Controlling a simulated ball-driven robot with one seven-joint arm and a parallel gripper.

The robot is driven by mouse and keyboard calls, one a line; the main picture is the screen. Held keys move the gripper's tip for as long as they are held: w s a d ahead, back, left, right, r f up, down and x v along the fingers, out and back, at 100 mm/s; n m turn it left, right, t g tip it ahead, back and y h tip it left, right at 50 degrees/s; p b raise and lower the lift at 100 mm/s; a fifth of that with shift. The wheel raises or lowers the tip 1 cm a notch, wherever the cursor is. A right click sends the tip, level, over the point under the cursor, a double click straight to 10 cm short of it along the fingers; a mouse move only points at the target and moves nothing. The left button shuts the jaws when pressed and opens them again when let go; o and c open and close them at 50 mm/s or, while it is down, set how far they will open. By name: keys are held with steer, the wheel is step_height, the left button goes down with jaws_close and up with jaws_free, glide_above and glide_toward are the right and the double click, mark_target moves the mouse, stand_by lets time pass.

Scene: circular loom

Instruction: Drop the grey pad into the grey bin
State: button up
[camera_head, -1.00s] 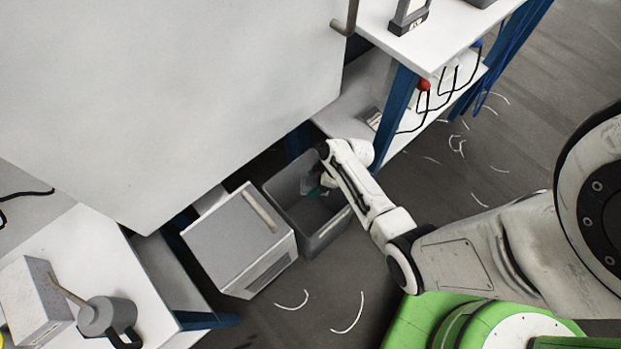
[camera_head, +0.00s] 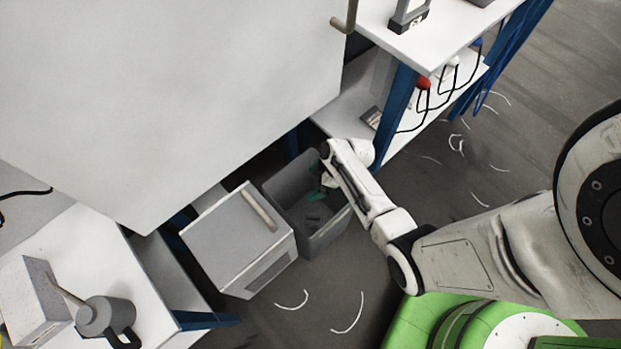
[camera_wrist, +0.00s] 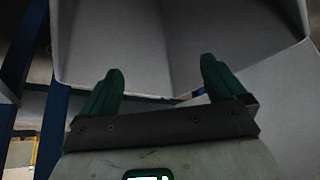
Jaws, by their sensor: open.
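The grey bin (camera_head: 329,237) stands open on the floor in the head view, between the white box and the bench leg. My gripper (camera_head: 320,191) reaches down over its opening, with green fingers partly hidden by my arm. In the wrist view my gripper (camera_wrist: 162,70) is open, its two green fingers apart with nothing between them. Pale grey walls, seemingly the bin's inside (camera_wrist: 120,35), show beyond the fingertips. A small dark grey shape, perhaps the grey pad (camera_head: 313,221), lies low inside the bin; I cannot make it out clearly.
A white-grey box (camera_head: 232,240) stands close against the bin's left side. A white bench with blue legs (camera_head: 396,110) is to the right behind. A large pale panel (camera_head: 170,90) overhangs at upper left. Open floor lies in front.

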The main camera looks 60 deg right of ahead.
steer(key=p+v, duration=0.2)
steer(key=v, duration=0.8)
steer(key=shift+r+p, duration=0.15)
steer(key=shift+p, duration=0.15)
steer(key=shift+s, duration=0.1)
